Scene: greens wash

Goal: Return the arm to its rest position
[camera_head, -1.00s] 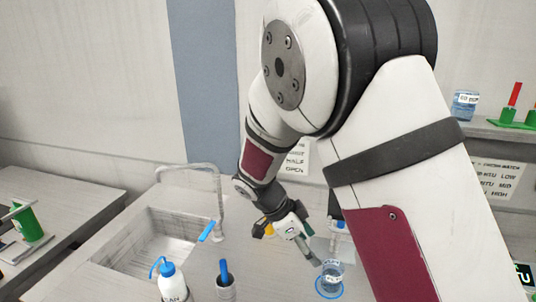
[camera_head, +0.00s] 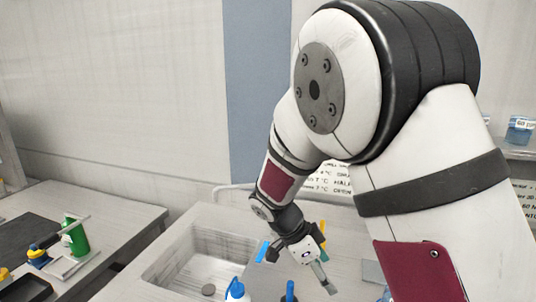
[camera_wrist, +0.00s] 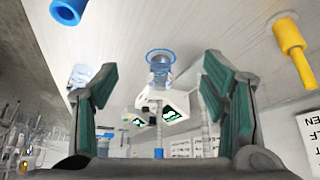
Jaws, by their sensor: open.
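My gripper (camera_head: 326,284) hangs over the counter, to the right of the sink, at the end of my bent arm. In the wrist view its two green-padded fingers (camera_wrist: 158,88) stand wide apart with nothing held between them. A clear container with a blue ring (camera_wrist: 160,68) shows beyond the gap, apart from the fingers. My upper arm fills the right side of the head view and hides much of the counter behind it.
The sink basin (camera_head: 196,262) is left of my gripper. A blue-topped bottle (camera_head: 237,290) and another blue-topped item (camera_head: 289,292) stand near the front. A side table (camera_head: 125,221) holds a green object (camera_head: 76,236). A shelf at right carries a blue container (camera_head: 520,130).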

